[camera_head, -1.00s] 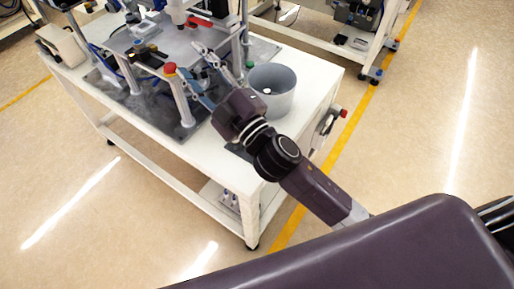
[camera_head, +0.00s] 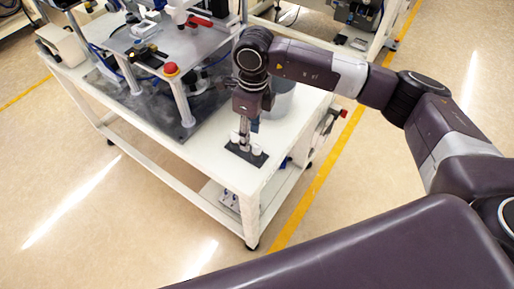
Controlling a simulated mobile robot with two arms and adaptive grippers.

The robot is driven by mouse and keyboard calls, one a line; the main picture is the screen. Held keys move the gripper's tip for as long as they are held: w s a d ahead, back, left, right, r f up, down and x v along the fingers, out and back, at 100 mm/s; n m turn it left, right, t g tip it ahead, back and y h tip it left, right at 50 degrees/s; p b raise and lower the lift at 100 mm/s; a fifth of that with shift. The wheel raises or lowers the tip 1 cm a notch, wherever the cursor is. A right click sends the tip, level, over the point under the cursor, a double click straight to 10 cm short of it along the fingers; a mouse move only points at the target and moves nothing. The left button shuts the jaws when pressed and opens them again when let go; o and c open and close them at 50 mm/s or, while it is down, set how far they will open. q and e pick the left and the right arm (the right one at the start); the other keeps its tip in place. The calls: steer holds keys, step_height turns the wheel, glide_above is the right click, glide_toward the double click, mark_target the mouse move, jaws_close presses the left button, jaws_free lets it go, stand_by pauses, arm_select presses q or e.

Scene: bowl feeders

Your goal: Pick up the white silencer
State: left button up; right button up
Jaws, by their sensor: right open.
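Two small white pieces, which look like white silencers, stand on a dark pad (camera_head: 236,153) near the table's front corner. One white silencer (camera_head: 256,150) is right of my gripper's fingers, and another (camera_head: 234,137) is left of them. My right gripper (camera_head: 245,146) points down over the pad, open, with its fingertips low between the two pieces. Whether anything stands between the fingers is too small to tell. My left gripper is not in view.
A grey bowl (camera_head: 281,104) stands behind my gripper, partly hidden by it. A metal machine frame with a red button (camera_head: 171,69) fills the table's left and back. The white tabletop (camera_head: 215,165) is clear around the pad's front.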

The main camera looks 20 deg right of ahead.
mark_target(256, 144)
steer(key=shift+w+d+r+h, duration=0.1)
steer(key=shift+w+d+h, duration=0.05)
steer(key=shift+d, duration=0.3)
steer(key=shift+w+d+h, duration=0.1)
steer(key=shift+d+h, duration=0.05)
steer(key=shift+d, duration=0.25)
steer(key=shift+d+f, duration=0.1)
steer(key=shift+f, duration=0.2)
step_height(256, 144, down, 6)
steer(key=p, duration=0.3)
steer(key=shift+f, duration=0.55)
steer(key=shift+c, duration=0.7)
jaws_close()
